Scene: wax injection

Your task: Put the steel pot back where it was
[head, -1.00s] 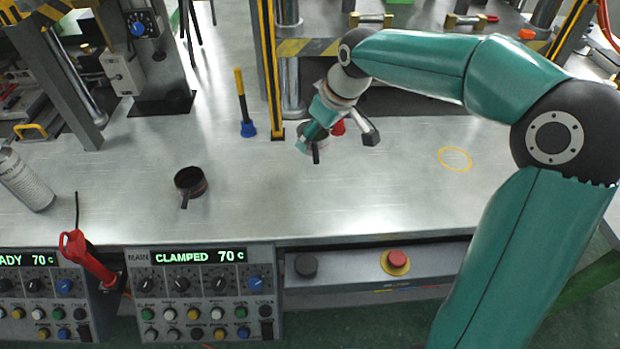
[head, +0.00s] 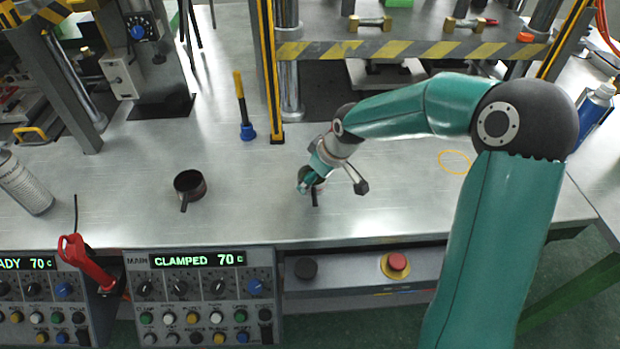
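The steel pot (head: 318,185) is small, with a dark handle pointing toward the front, and is mostly hidden by my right gripper (head: 307,182). The gripper reaches down to it from the right and appears shut on it, over the middle of the steel table. I cannot tell whether the pot touches the table. A thin yellow ring (head: 455,162) is marked on the bare table to the right, with nothing in it. My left gripper is not in view.
A dark pot (head: 190,185) with a handle stands at the left. A blue-and-yellow tool (head: 246,115) stands by the striped post (head: 270,75). A spray can (head: 24,183) is at the left edge; control panels (head: 203,295) line the front. The table (head: 420,205) is clear between pot and ring.

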